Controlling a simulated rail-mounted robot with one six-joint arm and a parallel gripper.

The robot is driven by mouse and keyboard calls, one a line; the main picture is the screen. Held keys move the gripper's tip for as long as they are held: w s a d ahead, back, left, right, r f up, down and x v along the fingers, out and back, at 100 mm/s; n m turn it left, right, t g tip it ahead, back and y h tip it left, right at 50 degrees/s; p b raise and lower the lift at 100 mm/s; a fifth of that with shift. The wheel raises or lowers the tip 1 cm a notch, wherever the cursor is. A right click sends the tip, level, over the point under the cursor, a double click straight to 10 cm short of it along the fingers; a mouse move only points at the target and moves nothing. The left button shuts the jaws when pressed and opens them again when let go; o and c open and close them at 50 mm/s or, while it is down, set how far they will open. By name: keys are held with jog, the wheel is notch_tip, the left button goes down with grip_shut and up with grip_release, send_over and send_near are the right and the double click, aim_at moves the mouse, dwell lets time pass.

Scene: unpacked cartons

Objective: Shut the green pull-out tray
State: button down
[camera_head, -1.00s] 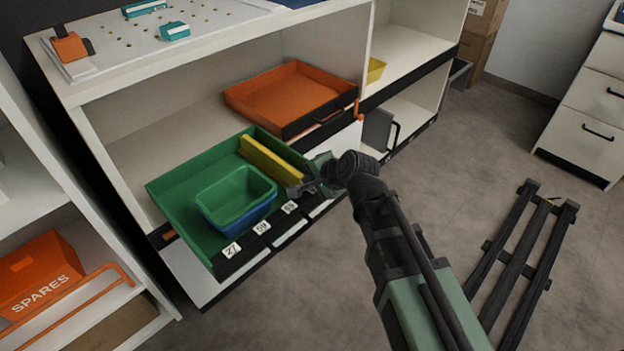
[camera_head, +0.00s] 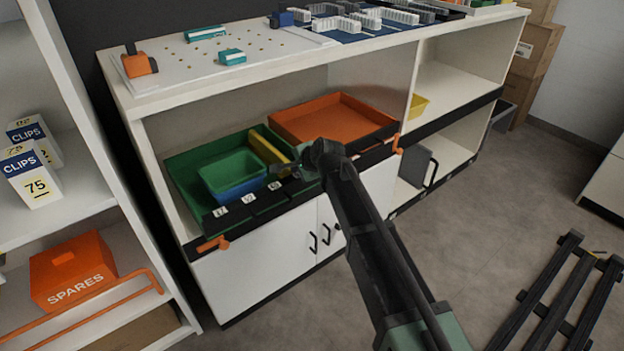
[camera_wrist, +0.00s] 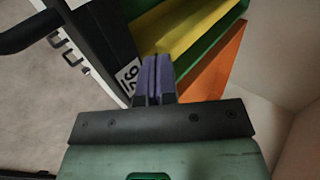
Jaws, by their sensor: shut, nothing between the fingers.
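The green pull-out tray (camera_head: 178,180) sits mostly inside the left bay of the white cabinet, its black labelled front (camera_head: 247,204) close to the shelf's front edge. I cannot tell whether it is fully in. It holds a green bin nested in a blue bin (camera_head: 238,188) and a yellow bar-like piece (camera_head: 268,148). My gripper (camera_head: 278,170) is shut and empty at the right end of the tray's front. In the wrist view its purple fingers (camera_wrist: 157,76) are beside a numbered label (camera_wrist: 129,74) on the front; contact is unclear. The tray's green wall (camera_wrist: 222,28) shows beyond.
An orange tray (camera_head: 335,118) lies right beside the green one. Orange latches (camera_head: 212,244) stick out from the shelf's front rail. White doors with dark handles (camera_head: 265,255) are below. A shelf with an orange SPARES box (camera_head: 72,272) stands at left. A dark frame lies on the floor at right.

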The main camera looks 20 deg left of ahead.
aim_at(288, 160)
jog(key=a, duration=0.1)
jog(key=w+a, duration=0.1)
jog(key=a, duration=0.1)
jog(key=shift+w+a, duration=0.1)
jog(key=shift+w, duration=0.25)
jog(key=shift+w+a+r, duration=0.1)
jog(key=shift+w+a, duration=0.1)
jog(key=shift+a, duration=0.15)
jog(key=shift+a+r, duration=0.1)
jog(key=p+v, duration=0.7)
jog(key=v, duration=0.3)
jog(key=shift+d, duration=0.35)
